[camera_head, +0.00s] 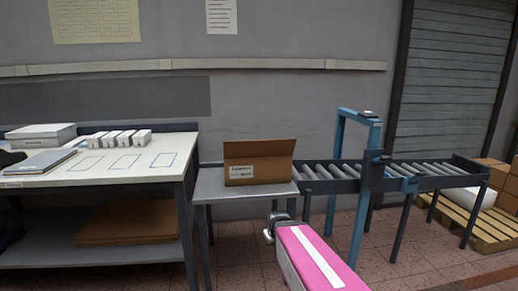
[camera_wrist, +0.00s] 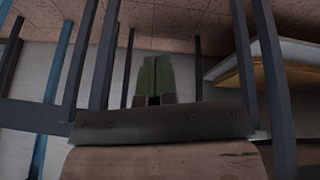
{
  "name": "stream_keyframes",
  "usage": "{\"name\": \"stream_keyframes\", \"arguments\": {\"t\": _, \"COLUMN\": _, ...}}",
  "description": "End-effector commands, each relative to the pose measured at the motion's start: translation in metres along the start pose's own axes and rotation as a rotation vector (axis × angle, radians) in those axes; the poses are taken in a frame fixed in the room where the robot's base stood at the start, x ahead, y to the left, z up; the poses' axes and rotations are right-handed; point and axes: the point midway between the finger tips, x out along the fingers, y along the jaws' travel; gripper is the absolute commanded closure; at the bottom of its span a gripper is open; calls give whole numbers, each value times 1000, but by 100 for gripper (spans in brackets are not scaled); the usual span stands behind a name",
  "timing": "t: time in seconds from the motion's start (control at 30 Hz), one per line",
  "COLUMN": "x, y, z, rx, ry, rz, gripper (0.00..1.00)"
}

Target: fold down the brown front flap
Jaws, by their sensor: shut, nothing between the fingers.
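The brown cardboard box (camera_head: 280,172) sits on a small grey table, its white label facing me. A darker brown flap (camera_head: 260,149) stands up along its top; I cannot tell whether it rises from the front or the back edge. My pink arm reaches up from the bottom of the head view, ending low in front of the table and right of the box's middle, apart from the box. My gripper shows in the wrist view as two green fingers (camera_wrist: 154,75), closed together and empty. The fingers are not clear in the head view. I cannot identify the flap in the wrist view.
The small grey table (camera_head: 217,187) stands between a white-topped workbench (camera_head: 150,165) at left and a roller conveyor (camera_head: 400,172) at right. A blue post frame (camera_head: 360,215) stands right of my arm. Table legs surround the fingers in the wrist view.

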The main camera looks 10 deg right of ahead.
Motion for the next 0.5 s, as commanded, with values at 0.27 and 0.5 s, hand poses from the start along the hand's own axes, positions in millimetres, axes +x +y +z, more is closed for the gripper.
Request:
{"name": "stream_keyframes", "arguments": {"t": 0.27, "x": -3, "y": 16, "z": -46, "rx": -157, "ry": 199, "rz": 83, "gripper": 100}}
{"name": "stream_keyframes", "arguments": {"t": 0.5, "x": -19, "y": 37, "z": -105, "rx": -364, "ry": 445, "rz": 244, "gripper": 100}}
